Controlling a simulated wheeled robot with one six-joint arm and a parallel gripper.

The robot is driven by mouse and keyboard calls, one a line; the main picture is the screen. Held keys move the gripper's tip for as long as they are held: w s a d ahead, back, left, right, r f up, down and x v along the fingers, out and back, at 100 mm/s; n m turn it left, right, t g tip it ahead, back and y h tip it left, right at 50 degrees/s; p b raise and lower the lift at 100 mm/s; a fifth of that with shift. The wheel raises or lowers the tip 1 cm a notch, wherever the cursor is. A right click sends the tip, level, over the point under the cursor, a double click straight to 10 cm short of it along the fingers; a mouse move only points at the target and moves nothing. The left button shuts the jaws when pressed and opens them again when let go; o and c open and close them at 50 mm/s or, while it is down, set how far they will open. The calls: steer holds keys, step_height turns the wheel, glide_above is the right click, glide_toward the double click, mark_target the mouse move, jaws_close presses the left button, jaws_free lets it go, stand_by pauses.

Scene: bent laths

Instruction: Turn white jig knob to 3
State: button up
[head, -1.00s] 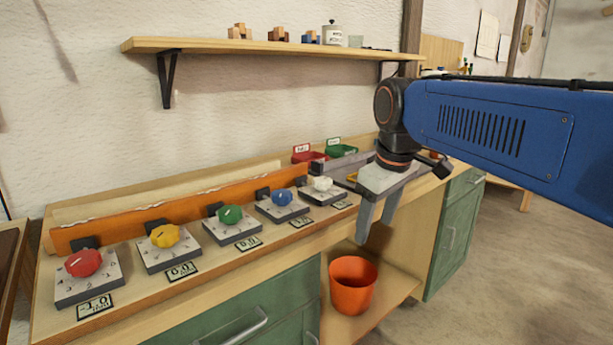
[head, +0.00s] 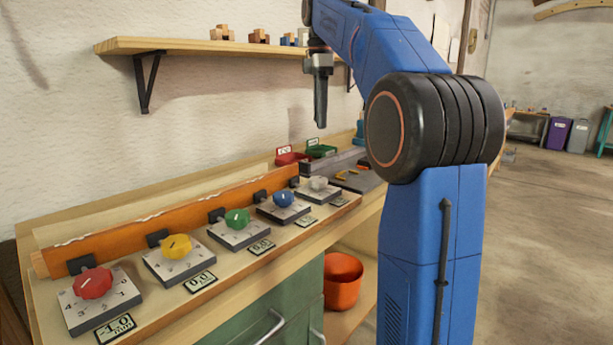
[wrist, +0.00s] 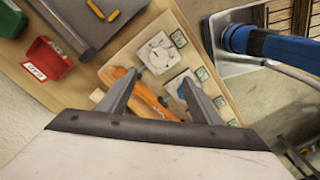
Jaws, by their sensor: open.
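The white jig knob (head: 318,183) sits on its grey dial plate at the far right end of the row of knobs in the head view. It also shows in the wrist view (wrist: 158,55), ahead of and between the fingers. Its pointer setting is too small to read. My gripper (head: 320,122) hangs fingers-down above the bench, above the white knob in the picture and apart from it. In the wrist view my gripper (wrist: 158,90) is open with nothing between its fingertips.
Blue (head: 283,199), green (head: 237,218), yellow (head: 176,246) and red (head: 92,283) knobs line the bench to the left. An orange lath (head: 130,246) runs behind them. A shelf (head: 200,46) hangs on the wall. Red (head: 291,159) and green (head: 322,151) bins stand behind.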

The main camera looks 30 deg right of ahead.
glide_toward(318, 179)
step_height(318, 179, down, 9)
steer(key=shift+w+d+r, duration=0.1)
steer(key=shift+r, duration=0.1)
stand_by(0.5)
steer(key=c, duration=1.1)
steer(key=shift+o, duration=0.2)
